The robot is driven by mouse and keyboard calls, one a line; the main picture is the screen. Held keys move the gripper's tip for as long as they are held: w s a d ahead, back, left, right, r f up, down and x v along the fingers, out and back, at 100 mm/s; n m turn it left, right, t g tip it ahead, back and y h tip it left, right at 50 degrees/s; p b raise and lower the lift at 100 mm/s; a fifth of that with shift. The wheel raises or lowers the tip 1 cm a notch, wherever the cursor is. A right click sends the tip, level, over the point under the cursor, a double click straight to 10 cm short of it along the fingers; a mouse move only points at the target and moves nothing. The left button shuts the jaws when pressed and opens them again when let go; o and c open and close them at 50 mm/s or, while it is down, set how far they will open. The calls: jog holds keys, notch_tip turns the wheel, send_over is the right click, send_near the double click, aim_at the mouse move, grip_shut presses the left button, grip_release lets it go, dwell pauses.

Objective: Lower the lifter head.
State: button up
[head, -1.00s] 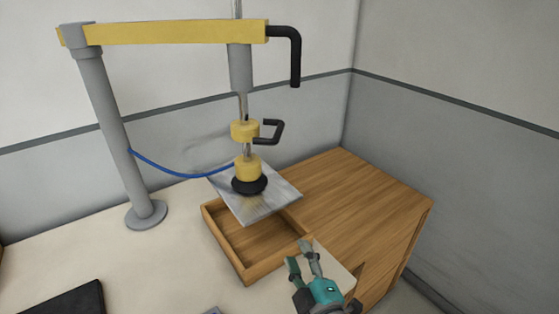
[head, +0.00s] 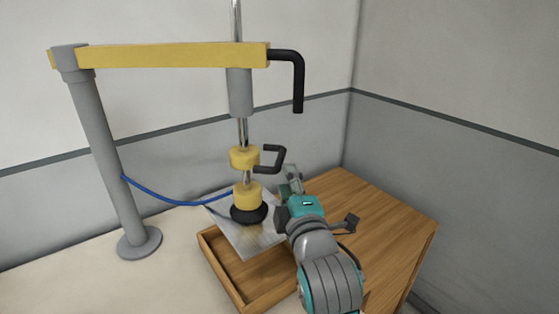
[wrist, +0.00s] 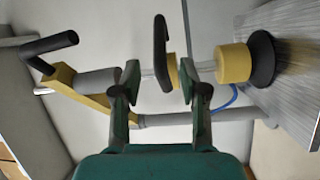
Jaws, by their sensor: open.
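The lifter head is a yellow block (head: 247,196) with a black suction cup (head: 249,214) under it, hanging on a steel rod. The cup rests on or just over a grey metal plate (head: 258,240); I cannot tell if they are joined. Above it, a yellow collar (head: 244,158) carries a black handle (head: 271,157). My gripper (head: 291,183) is open, right of the lifter head and lower than the handle. In the wrist view, the handle (wrist: 161,55) stands between and beyond my open fingers (wrist: 158,82), with the cup (wrist: 262,60) to the right.
The yellow boom (head: 170,56) with a bent black handle (head: 300,80) reaches from a grey post (head: 100,150). A wooden tray (head: 222,271) lies under the plate. A wooden block top (head: 385,220) is clear at right.

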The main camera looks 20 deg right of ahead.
aim_at(279, 158)
jog(key=w, duration=0.8)
jog(key=shift+w+d+r, duration=0.1)
jog(key=shift+d+r, duration=0.2)
jog(key=shift+d, duration=0.05)
jog(key=shift+c, duration=0.2)
grip_shut()
jog(key=shift+f, duration=0.1)
